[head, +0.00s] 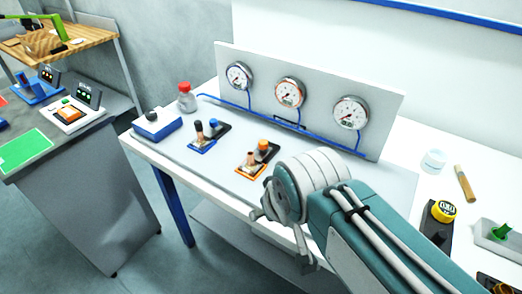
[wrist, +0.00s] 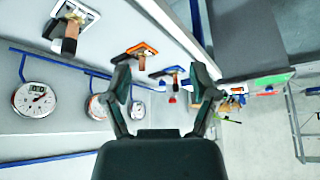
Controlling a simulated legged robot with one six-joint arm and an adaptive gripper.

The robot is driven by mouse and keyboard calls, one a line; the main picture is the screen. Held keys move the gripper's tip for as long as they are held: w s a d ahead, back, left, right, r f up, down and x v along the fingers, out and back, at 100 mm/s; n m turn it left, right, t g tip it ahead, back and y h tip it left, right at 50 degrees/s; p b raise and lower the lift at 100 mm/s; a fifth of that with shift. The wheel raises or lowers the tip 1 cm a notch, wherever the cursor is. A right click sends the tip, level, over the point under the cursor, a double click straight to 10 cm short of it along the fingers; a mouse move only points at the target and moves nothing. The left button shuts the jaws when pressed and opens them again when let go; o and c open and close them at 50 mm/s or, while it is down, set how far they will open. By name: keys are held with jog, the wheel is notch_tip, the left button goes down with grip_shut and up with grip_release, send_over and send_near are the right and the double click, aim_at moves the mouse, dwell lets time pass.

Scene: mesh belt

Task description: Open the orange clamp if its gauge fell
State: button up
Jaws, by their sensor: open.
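The orange clamp (head: 243,170) sits on the white bench, with an orange knob on a black block and an upright brown handle. It also shows in the wrist view (wrist: 143,49), beyond my left finger. The orange-rimmed gauge (head: 290,92) is the middle one of three on the upright panel. Its dial is too small for a sure reading, and in the wrist view the gauge (wrist: 97,108) is partly hidden by my finger. My gripper (head: 282,236) is open and empty, to the right of the orange clamp and near the bench's front edge; its fingers (wrist: 163,80) are spread apart.
A blue clamp (head: 201,146) stands left of the orange one. A blue gauge (head: 238,76) and a white gauge (head: 351,112) flank the middle gauge. A blue-white button box (head: 157,125) and a red-capped jar (head: 186,100) stand at the left. A third clamp (wrist: 70,28) shows.

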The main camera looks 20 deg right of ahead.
jog(key=w+d+r+m, duration=0.15)
jog(key=w+d, duration=0.25)
jog(key=w, duration=0.8)
jog(key=g+h, duration=0.1)
send_near(263, 142)
jog(key=shift+m, duration=0.45)
jog(key=x, duration=1)
jog(key=shift+r, duration=0.1)
